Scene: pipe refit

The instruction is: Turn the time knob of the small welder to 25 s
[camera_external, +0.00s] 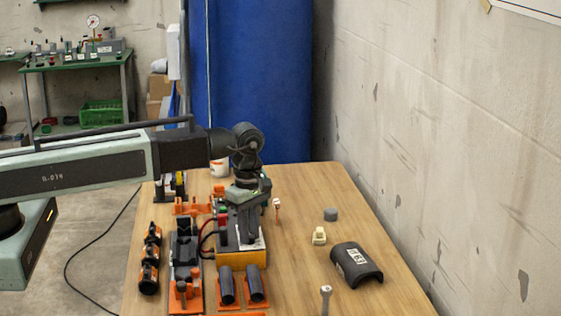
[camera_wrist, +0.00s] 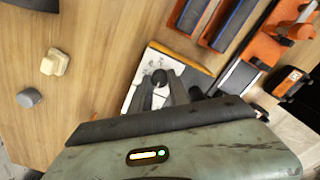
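The small welder is a box with an orange base (camera_external: 241,259) and a pale top panel, on the table among tools. In the wrist view its white panel (camera_wrist: 134,92) shows beneath my fingers, with a round black knob (camera_wrist: 159,77) on it. My gripper (camera_external: 243,238) points straight down over the panel. In the wrist view my gripper (camera_wrist: 161,84) has its two fingers apart, one on each side of the knob. I cannot tell whether they touch it. The knob's marks and setting are too small to read, and the fingers hide part of the panel.
Two dark pipe pieces in orange holders (camera_external: 228,286) stand in front of the welder. A black clamp fixture (camera_external: 186,262) stands at its left. To the right lie a black curved shell (camera_external: 356,265), a cream block (camera_external: 319,236) and a grey cap (camera_external: 330,214), with bare wood between.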

